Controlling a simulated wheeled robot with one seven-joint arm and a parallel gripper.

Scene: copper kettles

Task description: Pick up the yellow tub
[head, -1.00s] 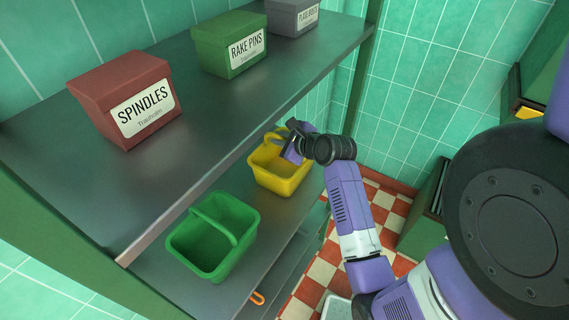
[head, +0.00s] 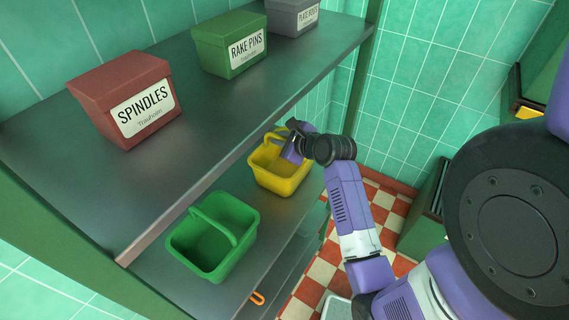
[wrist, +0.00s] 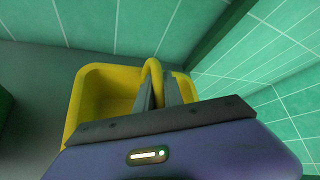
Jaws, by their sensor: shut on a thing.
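The yellow tub (head: 281,180) stands on the lower shelf, right of the green tub, and looks upright. In the wrist view the tub (wrist: 86,100) shows its open top with the handle arching over it. My gripper (head: 291,140) is at the tub's top. In the wrist view my gripper (wrist: 159,90) has its two fingers closed on the yellow handle (wrist: 152,70). The tub's near side is hidden behind my gripper in the wrist view.
A green tub (head: 211,238) stands on the same lower shelf (head: 160,265). The upper shelf (head: 190,120) overhangs them and holds a red box (head: 122,97), a green box (head: 229,45) and a grey box (head: 292,15). An orange hook-like thing (head: 257,298) is below.

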